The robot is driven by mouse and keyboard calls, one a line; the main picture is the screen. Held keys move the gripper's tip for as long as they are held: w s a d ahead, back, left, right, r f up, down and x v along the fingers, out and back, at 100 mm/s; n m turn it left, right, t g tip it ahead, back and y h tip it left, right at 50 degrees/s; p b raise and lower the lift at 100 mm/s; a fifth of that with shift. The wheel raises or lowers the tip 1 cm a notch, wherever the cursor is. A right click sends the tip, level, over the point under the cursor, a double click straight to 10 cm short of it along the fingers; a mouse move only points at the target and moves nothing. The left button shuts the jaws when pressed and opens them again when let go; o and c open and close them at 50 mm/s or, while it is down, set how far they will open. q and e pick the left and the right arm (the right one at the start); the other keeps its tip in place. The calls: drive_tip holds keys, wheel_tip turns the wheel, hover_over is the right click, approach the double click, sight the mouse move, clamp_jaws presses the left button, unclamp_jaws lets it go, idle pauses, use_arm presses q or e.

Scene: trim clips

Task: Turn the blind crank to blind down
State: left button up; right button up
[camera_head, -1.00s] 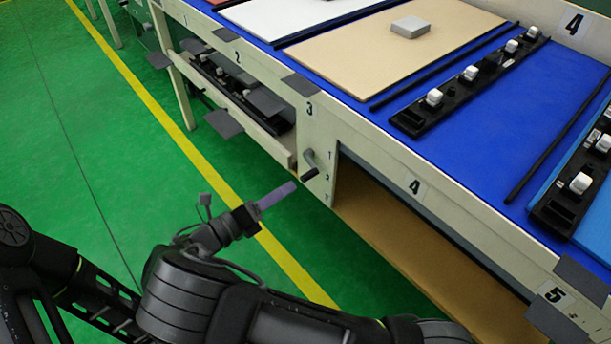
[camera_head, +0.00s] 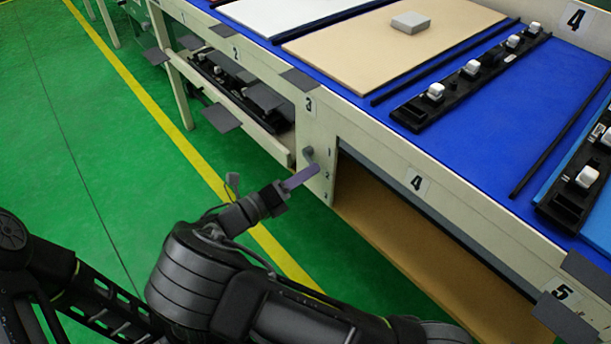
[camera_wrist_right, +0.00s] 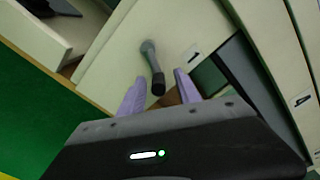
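The blind crank (camera_head: 308,152) is a small dark grey crank on the cream end panel of the workbench, beside the opening under label 4. In the head view my right gripper hides its handle. The right wrist view shows the whole crank (camera_wrist_right: 151,62), its arm hanging down to a black knob. My right gripper (camera_head: 302,177) is just in front of the panel. Its two purple fingers (camera_wrist_right: 160,78) are open, one on each side of the knob, and I see no contact. My left gripper is not in view.
Small numbers mark the panel (camera_head: 319,188) by the crank. A shelf bay with black parts (camera_head: 233,80) is left of it, with grey plates (camera_head: 220,117) jutting out. The blue bench top (camera_head: 480,150) holds boards and black strips. Green floor (camera_head: 70,150) is clear.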

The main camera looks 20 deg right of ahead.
drive_tip(key=shift+w+d, duration=0.1)
drive_tip(key=shift+d, duration=0.05)
drive_tip(key=shift+c, duration=0.3)
clamp_jaws()
